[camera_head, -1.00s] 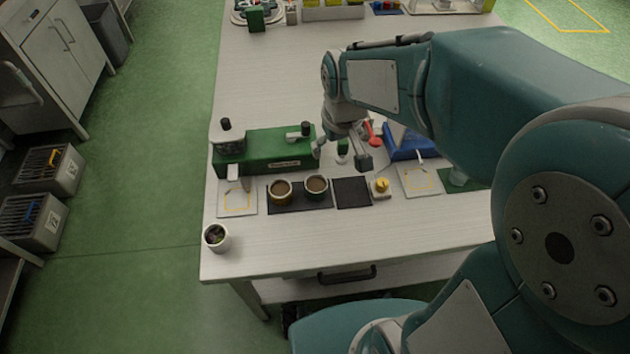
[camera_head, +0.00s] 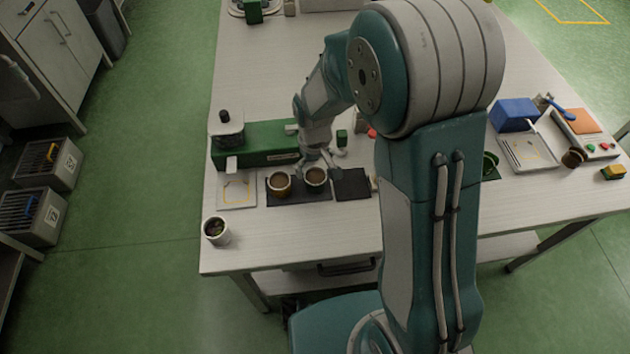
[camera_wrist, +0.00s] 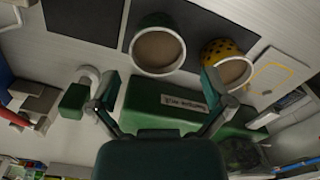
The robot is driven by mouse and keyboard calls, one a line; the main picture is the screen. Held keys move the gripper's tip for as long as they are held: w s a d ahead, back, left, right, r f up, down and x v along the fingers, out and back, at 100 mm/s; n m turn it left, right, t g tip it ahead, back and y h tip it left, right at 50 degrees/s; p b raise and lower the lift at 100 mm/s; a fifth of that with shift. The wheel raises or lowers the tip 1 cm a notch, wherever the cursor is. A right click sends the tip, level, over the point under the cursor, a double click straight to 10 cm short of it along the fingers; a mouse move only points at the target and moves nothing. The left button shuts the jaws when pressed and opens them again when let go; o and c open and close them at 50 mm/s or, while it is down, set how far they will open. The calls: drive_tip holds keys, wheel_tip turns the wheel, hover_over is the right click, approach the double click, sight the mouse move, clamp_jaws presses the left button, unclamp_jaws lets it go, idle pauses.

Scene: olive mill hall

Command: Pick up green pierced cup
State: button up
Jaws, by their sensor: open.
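A green cup (camera_head: 316,178) with brown contents stands upright on a dark mat, right of a yellow cup. In the wrist view the green cup (camera_wrist: 157,45) is at top centre; I cannot make out piercings. The yellow cup (camera_head: 279,185) also shows in the wrist view (camera_wrist: 222,55), where it has dark dots. My gripper (camera_head: 318,169) is open and empty, just behind and above the green cup in the head view. In the wrist view the fingers of my gripper (camera_wrist: 149,84) are spread wide, with the cup ahead of them.
A green machine (camera_head: 256,147) with a label stands close behind the cups. An empty dark square (camera_head: 351,184) lies to the right, a white pad (camera_head: 236,191) to the left. Another green vessel (camera_head: 490,163) is partly hidden by my arm.

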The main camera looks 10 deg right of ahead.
sight(315, 177)
wheel_tip(315, 177, down, 4)
drive_tip(key=shift+d+f, duration=0.1)
drive_tip(key=shift+f, duration=0.15)
drive_tip(key=c, duration=1.1)
